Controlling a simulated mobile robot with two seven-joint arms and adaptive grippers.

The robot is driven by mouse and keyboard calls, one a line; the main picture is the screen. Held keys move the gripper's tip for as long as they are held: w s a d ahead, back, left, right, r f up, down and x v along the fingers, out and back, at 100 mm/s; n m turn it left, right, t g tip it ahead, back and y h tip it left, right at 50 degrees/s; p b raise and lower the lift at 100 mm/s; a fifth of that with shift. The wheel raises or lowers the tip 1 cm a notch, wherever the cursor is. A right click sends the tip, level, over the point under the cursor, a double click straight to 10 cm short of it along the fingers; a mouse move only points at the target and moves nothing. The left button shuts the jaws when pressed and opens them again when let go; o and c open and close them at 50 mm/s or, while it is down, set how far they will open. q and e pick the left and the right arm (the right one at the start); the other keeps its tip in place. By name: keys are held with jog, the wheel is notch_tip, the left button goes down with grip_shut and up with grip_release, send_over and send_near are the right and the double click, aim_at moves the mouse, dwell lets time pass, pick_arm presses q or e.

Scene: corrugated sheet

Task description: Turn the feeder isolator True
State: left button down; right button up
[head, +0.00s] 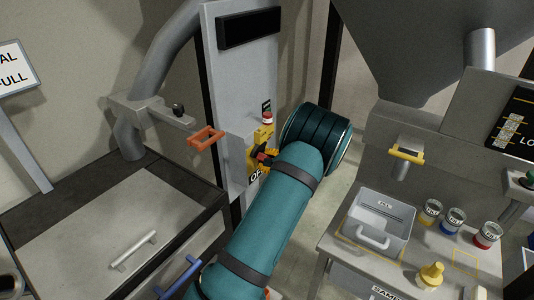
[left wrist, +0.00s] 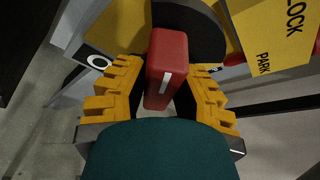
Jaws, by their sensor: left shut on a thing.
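The feeder isolator is on a grey box (head: 238,152) on the upright grey panel, with a yellow plate (head: 263,134) and a partly covered label beginning "OF" below it. In the left wrist view its red handle (left wrist: 167,62) with a white line stands in front of a dark round disc (left wrist: 190,30). My left gripper (head: 265,156) is at the isolator, its yellow ribbed fingers on both sides of the red handle, shut on it. My arm and gripper hide much of the isolator's front in the head view. My right gripper is not in view.
A yellow tag (left wrist: 265,35) reading "LOCK" and "PARK" is beside the handle. An orange handle (head: 206,137) sticks out left of the isolator. At right, a bench holds a grey bin (head: 378,222) and several small jars. A grey cabinet (head: 95,235) stands at lower left.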

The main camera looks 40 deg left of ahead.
pick_arm(q)
jog(key=m+p, duration=0.1)
jog(key=m+g+p, duration=0.2)
jog(key=p, duration=0.1)
jog(key=shift+a+r+h, duration=0.1)
jog(key=shift+r+h, duration=0.15)
jog(key=shift+h, duration=0.05)
jog(key=shift+f+m+g+p, duration=0.15)
jog(key=shift+m+g+p, duration=0.55)
jog(key=shift+m+p, duration=0.4)
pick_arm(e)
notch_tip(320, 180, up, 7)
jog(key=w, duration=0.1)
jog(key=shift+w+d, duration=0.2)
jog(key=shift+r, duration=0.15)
pick_arm(q)
jog(key=c, duration=0.7)
grip_release()
jog(key=shift+f, duration=0.1)
jog(key=shift+c, duration=0.2)
jog(key=v, duration=1.2)
jog(key=shift+a, duration=0.1)
